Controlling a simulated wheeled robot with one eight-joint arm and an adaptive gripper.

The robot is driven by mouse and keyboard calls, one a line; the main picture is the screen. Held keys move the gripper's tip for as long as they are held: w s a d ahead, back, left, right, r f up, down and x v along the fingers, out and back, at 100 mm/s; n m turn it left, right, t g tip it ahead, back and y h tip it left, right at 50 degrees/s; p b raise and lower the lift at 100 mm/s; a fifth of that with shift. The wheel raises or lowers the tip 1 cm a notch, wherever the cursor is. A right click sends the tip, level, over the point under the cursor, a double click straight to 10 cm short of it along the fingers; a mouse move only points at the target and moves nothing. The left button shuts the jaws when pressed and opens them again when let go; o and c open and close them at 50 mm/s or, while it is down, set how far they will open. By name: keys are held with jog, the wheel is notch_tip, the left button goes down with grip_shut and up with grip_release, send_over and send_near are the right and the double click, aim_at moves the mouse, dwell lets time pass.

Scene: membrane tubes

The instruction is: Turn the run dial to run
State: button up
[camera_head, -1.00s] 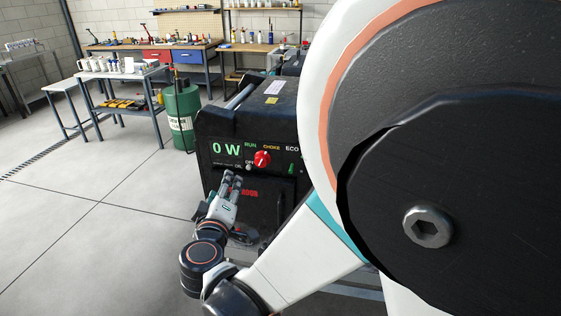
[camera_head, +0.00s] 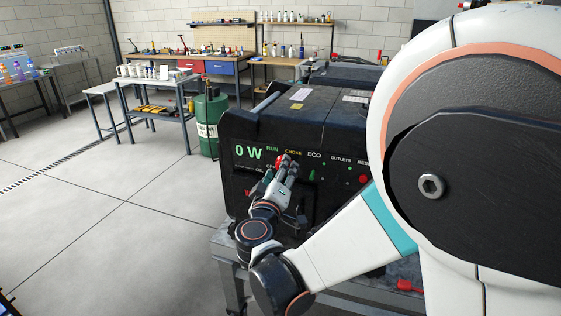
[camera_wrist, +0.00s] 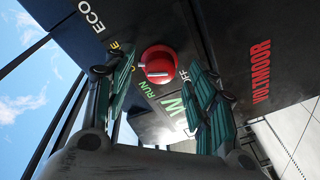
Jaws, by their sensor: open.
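The run dial is a round red knob (camera_wrist: 158,64) with a pale pointer line, on the black front panel of the generator (camera_head: 300,110). In the wrist view the labels RUN, CHOKE and OFF ring it, and the pointer's exact setting is hard to tell. My gripper (camera_wrist: 160,72) is open, with one green-padded finger on each side of the dial. Contact with the dial cannot be made out. In the head view the gripper (camera_head: 287,165) covers much of the dial (camera_head: 279,161). The display (camera_head: 248,152) reads 0 W.
The panel also carries an ECO label, a green switch (camera_head: 312,175) and a red button (camera_head: 363,179) right of the dial. The generator stands on a metal table (camera_head: 228,240). A green drum (camera_head: 208,125) and workbenches stand behind. Open floor lies left.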

jog(key=shift+x, duration=1)
jog(key=c, duration=1.1)
jog(key=shift+n, duration=0.3)
jog(key=n, duration=0.5)
jog(key=n+g+p, duration=0.1)
jog(key=n, duration=0.4)
jog(key=shift+a+r+g+h, duration=0.15)
jog(key=shift+r+g+h, duration=0.15)
jog(key=shift+h, duration=0.1)
jog(key=shift+n, duration=0.3)
